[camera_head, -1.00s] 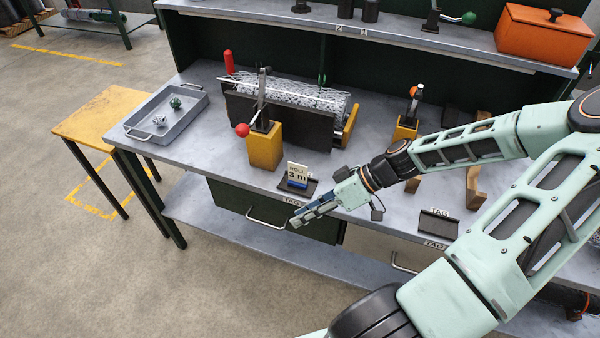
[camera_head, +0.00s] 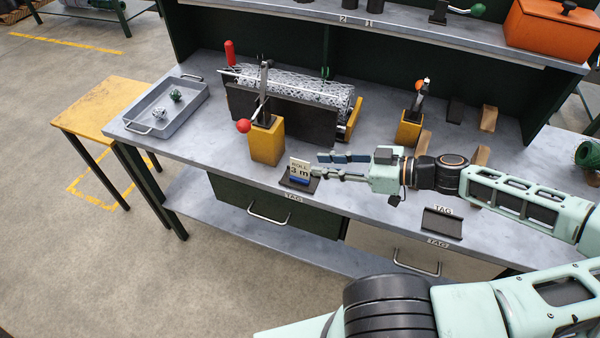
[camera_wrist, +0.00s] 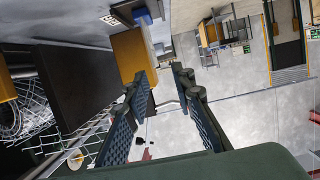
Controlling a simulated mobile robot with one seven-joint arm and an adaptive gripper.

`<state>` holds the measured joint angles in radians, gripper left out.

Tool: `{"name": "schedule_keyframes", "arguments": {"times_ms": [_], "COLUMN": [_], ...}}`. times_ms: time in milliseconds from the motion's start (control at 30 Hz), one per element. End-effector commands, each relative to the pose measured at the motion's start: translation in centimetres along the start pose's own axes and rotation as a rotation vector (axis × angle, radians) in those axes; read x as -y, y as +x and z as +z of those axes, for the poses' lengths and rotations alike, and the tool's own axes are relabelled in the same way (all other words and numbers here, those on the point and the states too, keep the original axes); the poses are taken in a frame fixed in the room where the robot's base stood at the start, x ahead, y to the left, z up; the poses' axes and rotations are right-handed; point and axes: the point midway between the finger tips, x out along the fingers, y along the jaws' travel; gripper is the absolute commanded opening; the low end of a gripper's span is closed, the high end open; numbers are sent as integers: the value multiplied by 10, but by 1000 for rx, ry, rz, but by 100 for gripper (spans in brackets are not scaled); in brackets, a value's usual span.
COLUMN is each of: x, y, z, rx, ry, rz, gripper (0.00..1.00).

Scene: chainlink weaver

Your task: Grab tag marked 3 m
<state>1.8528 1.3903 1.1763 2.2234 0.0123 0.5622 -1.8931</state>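The tag marked "ROLL 3 m" (camera_head: 300,166) is a white card with a blue lower part. It stands upright in a small dark holder (camera_head: 291,184) near the front edge of the bench, by a TAG label. My gripper (camera_head: 316,165) is open and empty, pointing left, with its fingertips just right of the tag. I cannot tell from the head view whether they touch it. In the wrist view my gripper (camera_wrist: 161,72) shows its two fingers apart, and the tag (camera_wrist: 142,16) appears beyond them at the top, slightly left of the gap.
A yellow clamp post (camera_head: 267,144) with a red-knobbed lever stands behind and left of the tag, before a mesh roll (camera_head: 300,85). A second yellow post (camera_head: 409,129) stands behind my gripper. An empty TAG holder (camera_head: 441,222) is at right. A grey tray (camera_head: 190,118) sits at left.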

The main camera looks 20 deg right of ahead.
Motion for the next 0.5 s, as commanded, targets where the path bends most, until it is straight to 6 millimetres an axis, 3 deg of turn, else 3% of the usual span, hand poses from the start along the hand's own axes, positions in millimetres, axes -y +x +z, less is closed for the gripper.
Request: {"name": "schedule_keyframes", "arguments": {"times_ms": [167,500], "x": [-1,-6], "y": [11,53], "z": [0,0], "rx": [1,0], "ry": [1,3], "rz": [-1,-2], "gripper": [23,23]}}
